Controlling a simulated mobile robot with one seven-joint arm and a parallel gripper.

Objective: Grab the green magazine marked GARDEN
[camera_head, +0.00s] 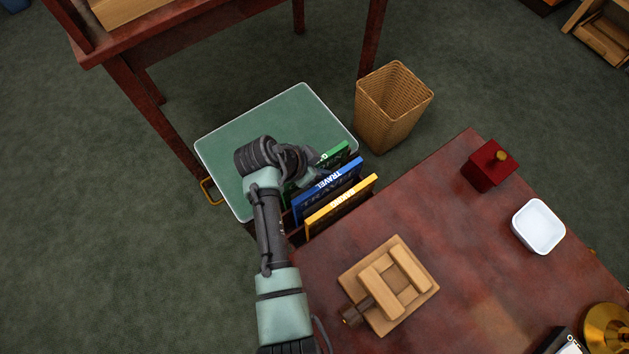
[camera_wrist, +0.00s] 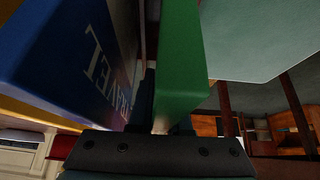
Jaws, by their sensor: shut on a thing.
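The green magazine (camera_head: 338,155) stands upright at the back of a row of magazines, partly hidden by my arm. In the head view only the start of its title, a "G", can be made out. My gripper (camera_head: 300,170) is at its left part. In the wrist view the green magazine (camera_wrist: 181,60) rises from between the fingers of my gripper (camera_wrist: 165,125), which is shut on it. The blue TRAVEL magazine (camera_head: 328,190) stands just in front of it, and shows large at the left of the wrist view (camera_wrist: 70,55).
A yellow magazine (camera_head: 342,207) stands nearest the dark red table (camera_head: 455,215). A green-topped surface (camera_head: 230,135) lies behind the row, with a wicker basket (camera_head: 392,105) to its right. A wooden block piece (camera_head: 390,285), red box (camera_head: 490,165) and white dish (camera_head: 538,226) sit on the table.

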